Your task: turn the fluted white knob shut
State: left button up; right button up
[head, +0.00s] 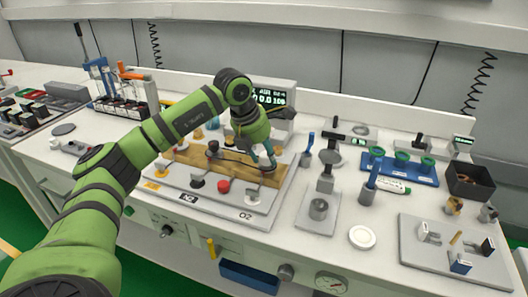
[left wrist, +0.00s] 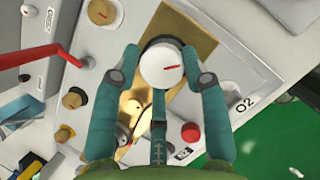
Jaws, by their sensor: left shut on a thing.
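My right gripper is not in view.
A red knob (head: 223,186) and several other knobs stand close by on the panel. A lit display box (head: 272,98) stands behind. To the right are a metal stand (head: 318,210), a white disc (head: 362,237) and a blue rack (head: 400,170).

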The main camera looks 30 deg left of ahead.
pick_arm(q)
jog(key=m, duration=0.2)
jog(key=m+h+p, duration=0.1)
jog(key=r+m+h+p, duration=0.1)
jog(key=m, duration=0.1)
jog(key=shift+w+m+g, duration=0.3)
jog(key=shift+g, duration=0.1)
jog(key=shift+w+d+f+m+g+h+p, duration=0.1)
jog(key=shift+m+g+h+p, duration=0.25)
jog(key=shift+m, duration=0.7)
jog(key=shift+f+m+g+h+p, duration=0.1)
jog(key=shift+m+g+h+p, duration=0.25)
jog(key=shift+m, duration=0.7)
jog(key=o, duration=1.1)
jog(key=shift+c, duration=0.2)
jog(key=shift+d, duration=0.2)
jog(key=shift+f, duration=0.1)
